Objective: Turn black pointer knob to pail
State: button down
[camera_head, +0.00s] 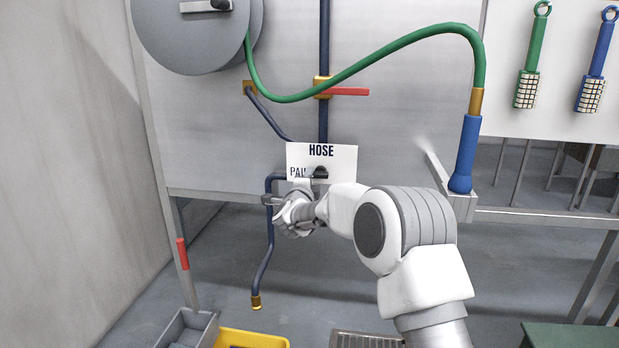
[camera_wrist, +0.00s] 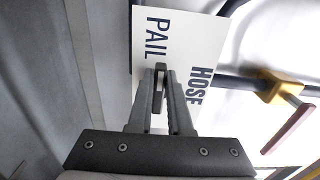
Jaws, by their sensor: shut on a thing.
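The black pointer knob (camera_head: 321,171) is on a white label plate (camera_head: 345,158) printed HOSE at the top and PAIL at the left. In the wrist view the knob (camera_wrist: 160,75) shows as a dark bar between the fingertips, lying roughly along the line toward the PAIL side. Which end is its pointer I cannot tell. My gripper (camera_head: 307,183) is shut on the knob, and its fingers show close on both sides of it in the wrist view (camera_wrist: 162,90). In the head view my gripper hides the plate's lower left and part of the word PAIL.
A dark blue pipe with a red lever (camera_head: 348,91) runs above the plate. A green hose (camera_head: 400,42) ends in a blue nozzle (camera_head: 465,150) at right.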

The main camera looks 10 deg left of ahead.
jog(key=c, duration=0.8)
grip_release()
jog(key=shift+c, duration=0.2)
jog(key=shift+s, duration=0.1)
jog(key=s+p, duration=0.1)
jog(key=s, duration=1.6)
jog(key=shift+s+a, duration=0.15)
jog(key=shift+a, duration=0.15)
